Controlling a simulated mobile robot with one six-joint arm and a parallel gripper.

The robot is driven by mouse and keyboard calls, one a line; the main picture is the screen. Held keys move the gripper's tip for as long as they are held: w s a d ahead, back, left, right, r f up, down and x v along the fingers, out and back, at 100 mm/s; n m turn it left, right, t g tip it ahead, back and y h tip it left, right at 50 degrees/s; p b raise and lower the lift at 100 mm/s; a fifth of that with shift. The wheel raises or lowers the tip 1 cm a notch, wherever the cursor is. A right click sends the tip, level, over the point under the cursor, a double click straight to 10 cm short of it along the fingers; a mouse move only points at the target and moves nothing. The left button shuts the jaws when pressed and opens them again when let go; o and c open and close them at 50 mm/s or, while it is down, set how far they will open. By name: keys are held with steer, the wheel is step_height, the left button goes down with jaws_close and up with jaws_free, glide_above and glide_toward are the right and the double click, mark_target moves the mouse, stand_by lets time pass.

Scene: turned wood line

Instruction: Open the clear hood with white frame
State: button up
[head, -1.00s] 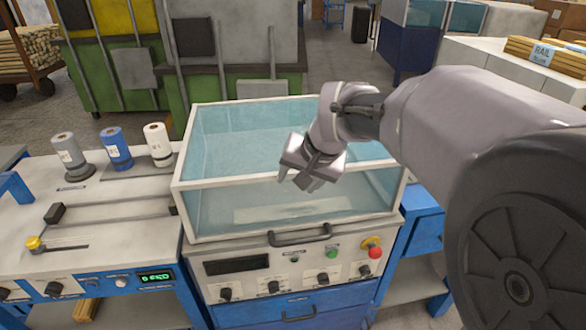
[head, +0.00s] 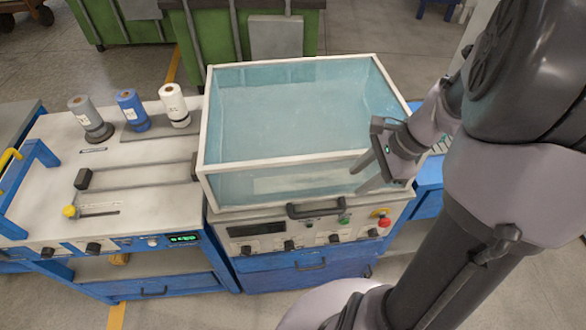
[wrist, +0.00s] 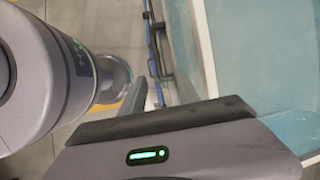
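The clear hood with white frame (head: 290,160) sits closed on the machine, its tinted panels forming a box. A dark bar handle (head: 315,210) runs along its lower front edge. My gripper (head: 363,174) is at the hood's front right corner, to the right of and above the handle. Its two fingers are spread apart with nothing seen between them. In the head view they overlap the hood's right part; I cannot tell if they touch it. The wrist view shows the white frame (wrist: 203,50) and a clear panel (wrist: 265,60) close beside my gripper.
Below the hood is a control panel with knobs and a red button (head: 384,222), then a blue drawer (head: 300,275). To the left, a bench (head: 140,215) carries grey, blue (head: 131,108) and white spools. Green bins (head: 130,22) stand behind. Floor shows in front.

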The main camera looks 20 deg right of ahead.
steer(key=b, duration=0.3)
glide_toward(323, 212)
steer(key=b+x, duration=0.4)
steer(key=x, duration=0.3)
steer(key=shift+f+b, duration=0.15)
steer(key=shift+b, duration=0.25)
steer(key=shift+w+a+f, duration=0.2)
steer(key=shift+a+f, duration=0.1)
steer(key=shift+f, duration=0.15)
jaws_close()
